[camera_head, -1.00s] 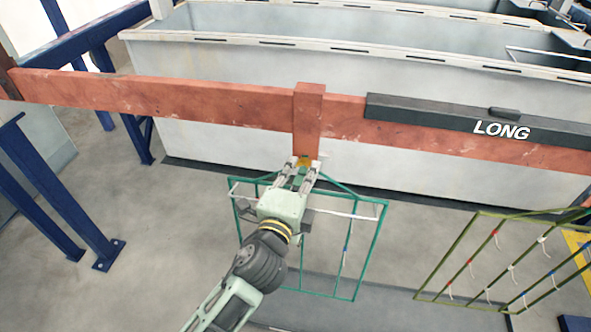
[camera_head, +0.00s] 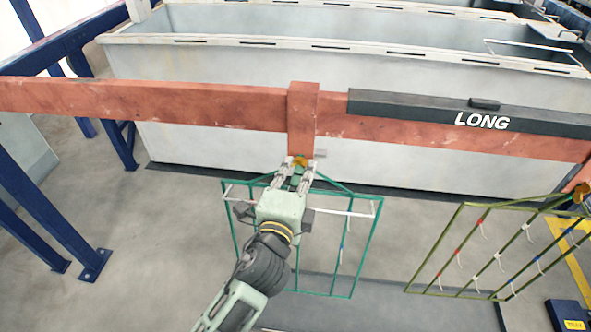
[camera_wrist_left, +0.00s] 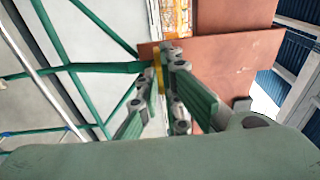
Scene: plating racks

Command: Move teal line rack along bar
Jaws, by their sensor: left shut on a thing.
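The teal line rack (camera_head: 371,240) hangs below the red-brown bar (camera_head: 215,107), in front of the pale tank, in the head view. Its green frame also shows in the left wrist view (camera_wrist_left: 106,68). My left gripper (camera_head: 298,172) is shut on the rack's top, just under the hook block (camera_head: 302,120) that stands across the bar. In the left wrist view the fingers (camera_wrist_left: 172,90) are close around a yellow part at the rack's top. The gripper hides part of the rack's upper middle. My right gripper is not in view.
A dark block marked LONG (camera_head: 430,109) lies along the bar to the right. An olive rack (camera_head: 462,207) with small coloured pieces hangs at the right. Blue steel posts (camera_head: 50,215) stand at the left. The bar's left stretch is clear.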

